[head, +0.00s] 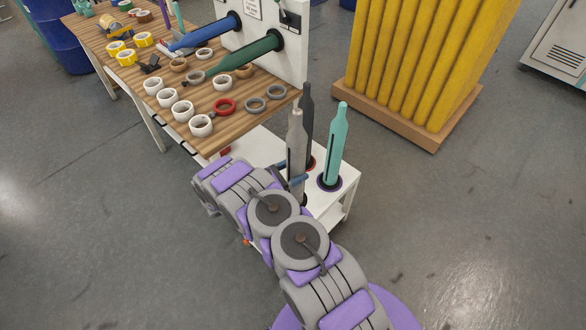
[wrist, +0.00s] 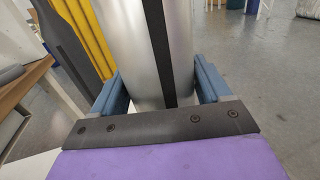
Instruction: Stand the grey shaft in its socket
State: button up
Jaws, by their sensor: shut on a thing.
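The grey shaft (head: 296,142) is upright above the low white stand (head: 335,207). It shows as a silver cylinder with a dark slot (wrist: 140,45) in the wrist view. My gripper (head: 296,179) is shut on its lower part, with one blue finger on each side (wrist: 160,90). The shaft's bottom end and its socket are mostly hidden behind my arm, so I cannot tell whether the shaft is seated.
A dark shaft (head: 308,105) stands just behind the grey one, and a teal shaft (head: 335,146) stands in a purple-ringed socket to the right. The wooden table (head: 150,98) with tape rolls and blue and green horizontal shafts is at left. Yellow columns (head: 425,55) stand behind.

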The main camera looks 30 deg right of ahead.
jog(key=shift+a+f, duration=0.1)
jog(key=shift+f, duration=0.4)
jog(key=shift+a+f, duration=0.4)
jog(key=shift+f, duration=0.3)
jog(key=shift+d+f+b, duration=0.2)
jog(key=shift+f+b, duration=2.15)
jog(key=shift+f, duration=1.7)
jog(key=shift+f+b, duration=0.35)
jog(key=shift+f, duration=0.15)
jog(key=o, duration=1.5)
jog(key=shift+c, duration=0.2)
